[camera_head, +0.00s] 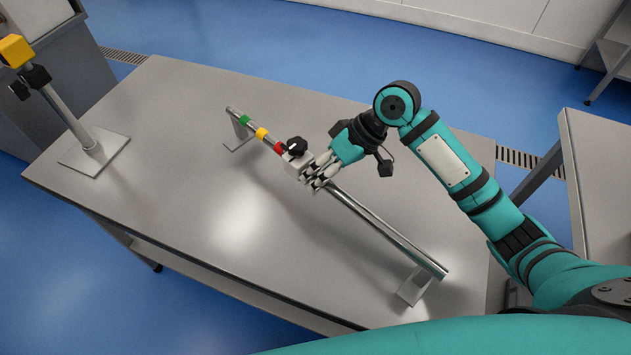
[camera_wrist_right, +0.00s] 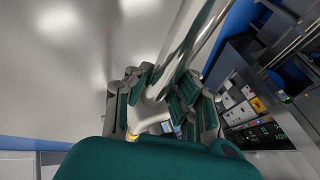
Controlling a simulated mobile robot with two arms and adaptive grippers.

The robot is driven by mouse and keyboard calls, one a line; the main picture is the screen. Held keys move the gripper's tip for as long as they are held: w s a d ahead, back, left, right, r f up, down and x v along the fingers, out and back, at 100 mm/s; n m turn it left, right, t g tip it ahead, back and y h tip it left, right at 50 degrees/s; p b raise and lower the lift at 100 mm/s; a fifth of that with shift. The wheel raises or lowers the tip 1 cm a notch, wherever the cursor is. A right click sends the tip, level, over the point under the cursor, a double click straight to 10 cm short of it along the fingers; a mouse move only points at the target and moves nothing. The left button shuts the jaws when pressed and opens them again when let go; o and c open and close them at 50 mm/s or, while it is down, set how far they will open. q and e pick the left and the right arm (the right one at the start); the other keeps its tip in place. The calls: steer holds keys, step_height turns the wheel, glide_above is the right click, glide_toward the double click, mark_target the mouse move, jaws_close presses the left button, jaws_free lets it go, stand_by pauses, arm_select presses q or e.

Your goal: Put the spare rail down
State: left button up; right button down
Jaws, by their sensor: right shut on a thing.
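The silver rail (camera_head: 385,229) spans the bench on two low feet, slanting from far left to near right. Green, yellow and red bands mark its far end. A pale block (camera_head: 294,161) with a black knob sits on it just past the red band. My right gripper (camera_head: 314,173) is shut at this block, and its fingers partly hide the block and the rail. In the right wrist view the fingers (camera_wrist_right: 155,103) close around a pale piece, apparently the block, with the shiny rail (camera_wrist_right: 192,38) running upward from it. My left gripper is not in view.
The steel bench (camera_head: 190,190) is clear around the rail. A post (camera_head: 72,118) with a yellow top stands on a square plate at the bench's left end. Another steel table (camera_head: 605,165) stands at the right, across a gap of floor.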

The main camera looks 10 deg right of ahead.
steer(key=shift+w+a, duration=0.25)
steer(key=shift+w, duration=0.05)
steer(key=shift+f, duration=1.7)
steer(key=c, duration=1.6)
jaws_free()
steer(key=shift+s+f, duration=0.1)
steer(key=shift+f, duration=0.1)
steer(key=shift+c, duration=0.2)
steer(key=o, duration=0.4)
steer(key=v, duration=1.2)
steer(key=shift+d+r, duration=0.1)
steer(key=shift+r, duration=0.05)
